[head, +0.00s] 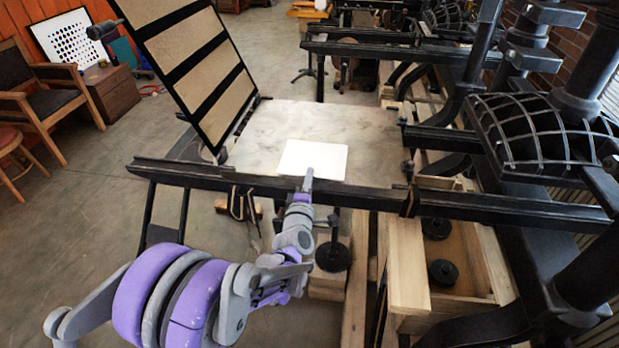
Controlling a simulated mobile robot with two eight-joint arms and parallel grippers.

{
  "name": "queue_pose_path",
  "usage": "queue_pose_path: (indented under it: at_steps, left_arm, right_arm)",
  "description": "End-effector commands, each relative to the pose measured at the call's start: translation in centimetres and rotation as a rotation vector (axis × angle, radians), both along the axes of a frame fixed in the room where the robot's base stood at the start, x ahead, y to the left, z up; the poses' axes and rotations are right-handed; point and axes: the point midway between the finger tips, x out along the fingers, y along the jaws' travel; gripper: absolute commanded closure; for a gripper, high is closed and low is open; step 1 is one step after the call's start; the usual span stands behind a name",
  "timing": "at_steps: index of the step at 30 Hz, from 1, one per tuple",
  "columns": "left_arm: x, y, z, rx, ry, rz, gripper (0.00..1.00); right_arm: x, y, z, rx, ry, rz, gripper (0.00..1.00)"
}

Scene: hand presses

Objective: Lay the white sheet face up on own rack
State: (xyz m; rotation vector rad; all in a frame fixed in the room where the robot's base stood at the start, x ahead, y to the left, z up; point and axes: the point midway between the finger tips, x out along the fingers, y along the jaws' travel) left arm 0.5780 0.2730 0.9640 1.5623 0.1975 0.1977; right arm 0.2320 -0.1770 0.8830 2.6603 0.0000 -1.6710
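The white sheet (322,158) lies flat on the pale stone bed (265,130) of the nearest press, close to the bed's front edge. Its face looks blank from here. My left gripper (308,180) is at the sheet's near edge, over the front rail. It is seen nearly edge-on, so I cannot tell whether its fingers are open or closed on the sheet. My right gripper is out of view. I cannot pick out a rack for the sheet with certainty.
A hinged frame (190,62) with dark bars stands raised at the bed's left. A long black rail (470,208) runs along the front. The black press body (545,130) blocks the right. Wooden chairs (45,95) stand far left. Open floor (70,225) lies at left.

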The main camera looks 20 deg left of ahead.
Motion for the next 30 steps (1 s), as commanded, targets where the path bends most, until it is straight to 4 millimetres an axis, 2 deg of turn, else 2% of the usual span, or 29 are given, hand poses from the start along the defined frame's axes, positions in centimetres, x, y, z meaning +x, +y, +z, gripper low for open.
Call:
queue_pose_path:
  at_steps: [1, 4, 14, 30]
  left_arm:
    - [0.0, 0.0, 1.2, 0.0, -0.002, 0.0, 1.0]
    - [0.0, 0.0, 2.3, 0.0, -0.002, 0.0, 1.0]
    - [-0.2, 0.0, 2.2, -0.001, 0.0, 0.0, 1.0]
    - [-3.5, -0.9, 3.7, -0.001, 0.0, -0.001, 1.0]
  right_arm:
    - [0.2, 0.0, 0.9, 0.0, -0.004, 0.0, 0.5]
    - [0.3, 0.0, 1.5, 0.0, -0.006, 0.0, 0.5]
    - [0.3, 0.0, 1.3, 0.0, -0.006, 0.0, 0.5]
    - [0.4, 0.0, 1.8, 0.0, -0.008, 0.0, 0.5]
